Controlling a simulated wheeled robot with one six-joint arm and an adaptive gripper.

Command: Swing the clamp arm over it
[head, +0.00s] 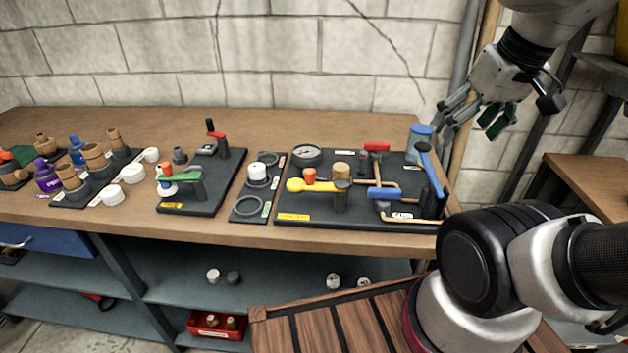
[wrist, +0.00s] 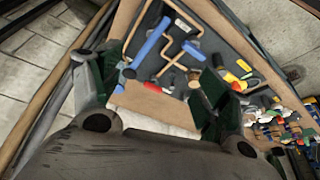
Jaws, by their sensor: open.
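My gripper (head: 478,118) is open and empty, raised in front of the wall above the bench's right end. Its two dark green fingers are apart in the wrist view (wrist: 155,88). Several arm-like parts could be the clamp arm; I cannot tell which. On the right black board (head: 300,216), a yellow arm (head: 312,185) with a round end lies flat from a dark post, beside an orange cap (head: 310,174) and a tan cylinder (head: 341,170). A blue lever (head: 430,165) slants at the board's right. On the left board (head: 222,188), a green arm (head: 181,177) sits on a grey post.
The right board also holds a gauge (head: 306,154), a blue cylinder (head: 419,138) and copper pipes (head: 412,219). A small board (head: 243,207) with a white cap stands between. Bottles and caps crowd the bench's left. The bench back (head: 290,122) is clear.

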